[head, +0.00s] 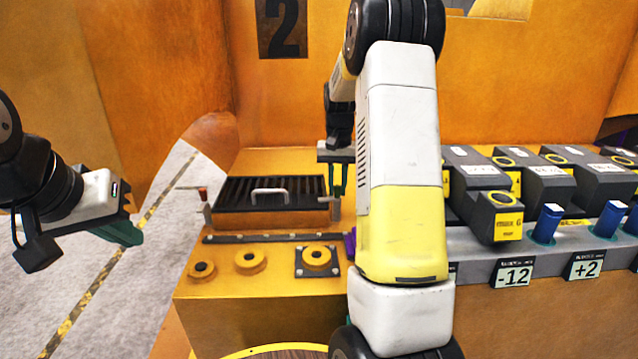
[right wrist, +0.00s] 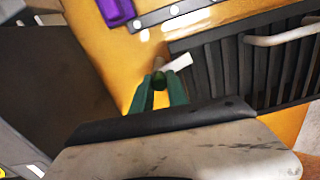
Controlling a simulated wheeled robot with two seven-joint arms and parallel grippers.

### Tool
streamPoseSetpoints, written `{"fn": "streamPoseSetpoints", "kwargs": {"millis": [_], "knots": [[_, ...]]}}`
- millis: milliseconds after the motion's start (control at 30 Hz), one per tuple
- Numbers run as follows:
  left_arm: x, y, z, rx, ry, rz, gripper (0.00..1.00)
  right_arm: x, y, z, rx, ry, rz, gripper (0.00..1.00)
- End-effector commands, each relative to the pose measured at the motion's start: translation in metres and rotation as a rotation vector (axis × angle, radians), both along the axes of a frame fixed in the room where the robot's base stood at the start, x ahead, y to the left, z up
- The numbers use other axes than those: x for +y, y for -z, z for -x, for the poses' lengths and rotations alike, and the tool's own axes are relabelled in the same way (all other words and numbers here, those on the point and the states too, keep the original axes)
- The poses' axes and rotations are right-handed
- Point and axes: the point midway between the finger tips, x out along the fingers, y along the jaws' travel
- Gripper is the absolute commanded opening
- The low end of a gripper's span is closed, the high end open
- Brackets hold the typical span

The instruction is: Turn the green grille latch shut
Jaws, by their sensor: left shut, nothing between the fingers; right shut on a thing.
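The black slatted grille (head: 240,194) lies in the orange housing with a pale handle across it. My right gripper (head: 338,192) points down at the grille's right edge and is shut on the green grille latch. In the right wrist view, my right fingertips (right wrist: 158,82) close around the latch's small dark green grip, mostly hidden between them. The latch's pale grey bar (right wrist: 179,62) sticks out from the fingertips toward the grille (right wrist: 222,62). I cannot tell whether it overlaps the grille's rim. My left gripper (head: 128,235) is shut and empty, well left of the housing.
A red-tipped latch (head: 203,195) stands at the grille's left edge. Several yellow round knobs (head: 250,261) sit in front. A purple part (right wrist: 116,11) is near my right gripper. Dark weights (head: 480,172) and blue pegs (head: 547,222) fill the right side. Floor at left is clear.

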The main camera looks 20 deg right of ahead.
Motion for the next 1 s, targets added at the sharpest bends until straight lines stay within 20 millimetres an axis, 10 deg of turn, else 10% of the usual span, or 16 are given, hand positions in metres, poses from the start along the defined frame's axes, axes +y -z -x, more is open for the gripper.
{"fn": "streamPoseSetpoints", "kwargs": {"millis": [967, 1000], "knots": [[0.0000, 0.0000, 0.0000, 0.000, 0.000, 0.000, 0.00, -0.0008, -0.0013, -0.0009, -0.005, 0.233, 0.000, 0.00], [0.0000, 0.0000, 0.0000, 0.000, 0.000, 0.000, 0.00, -0.0008, -0.0013, -0.0009, -0.004, 0.232, 0.000, 0.21]]}}
